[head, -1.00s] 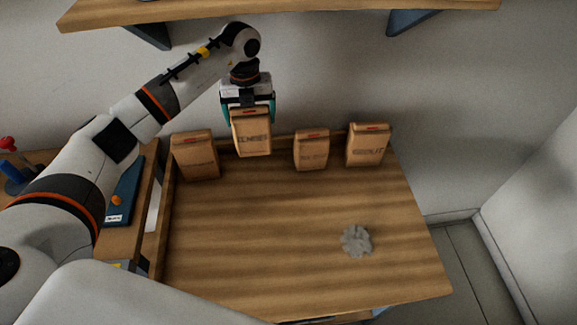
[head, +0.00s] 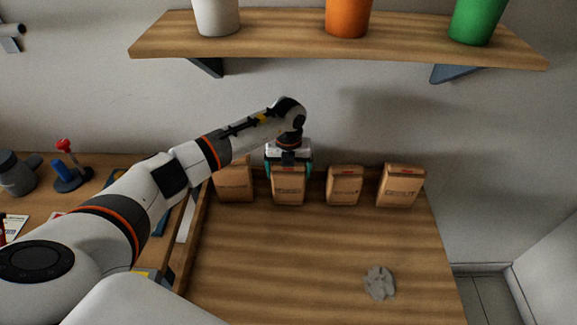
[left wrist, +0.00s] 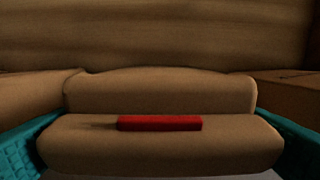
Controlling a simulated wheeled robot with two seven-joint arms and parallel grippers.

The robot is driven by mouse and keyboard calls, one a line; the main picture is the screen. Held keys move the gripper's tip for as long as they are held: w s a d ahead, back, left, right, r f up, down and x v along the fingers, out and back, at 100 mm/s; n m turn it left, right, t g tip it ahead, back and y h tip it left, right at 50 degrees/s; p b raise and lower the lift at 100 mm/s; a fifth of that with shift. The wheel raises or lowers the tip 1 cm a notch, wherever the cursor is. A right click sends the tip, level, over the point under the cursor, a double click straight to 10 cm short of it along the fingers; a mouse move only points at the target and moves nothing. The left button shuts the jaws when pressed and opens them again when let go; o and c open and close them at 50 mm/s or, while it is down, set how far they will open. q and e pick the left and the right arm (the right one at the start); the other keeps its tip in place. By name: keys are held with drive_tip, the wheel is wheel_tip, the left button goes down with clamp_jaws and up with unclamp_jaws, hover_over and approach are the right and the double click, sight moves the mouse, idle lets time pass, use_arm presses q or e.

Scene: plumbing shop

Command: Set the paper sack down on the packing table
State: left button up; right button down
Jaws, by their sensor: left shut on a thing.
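The paper sack (head: 289,190) is brown with dark print and stands upright in a row of similar sacks at the back of the wooden packing table (head: 290,255). My left gripper (head: 289,171) is above it, its teal fingers shut on the sack's upper sides. The sack's base looks level with its neighbours' bases; I cannot tell for certain whether it touches the tabletop. The left wrist view shows the folded sack top (left wrist: 160,145) with a red strip, between the teal fingers. My right gripper is not in view.
One sack (head: 234,182) stands close on the left; two more, a middle one (head: 344,186) and an end one (head: 400,186), stand to the right. A grey crumpled lump (head: 379,283) lies at front right. A shelf (head: 280,37) with pots hangs above. The table's middle is clear.

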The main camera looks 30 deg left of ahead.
use_arm(q)
drive_tip(key=shift+w+r, duration=0.1)
drive_tip(key=o, duration=1.8)
drive_tip(key=shift+c, duration=0.2)
drive_tip(key=shift+r, duration=0.3)
wheel_tip(320, 180, up, 11)
drive_tip(key=b, duration=0.3)
drive_tip(key=shift+f, duration=0.2)
drive_tip(key=shift+r, duration=0.4)
drive_tip(key=shift+s+f, duration=0.1)
drive_tip(key=shift+s, duration=0.1)
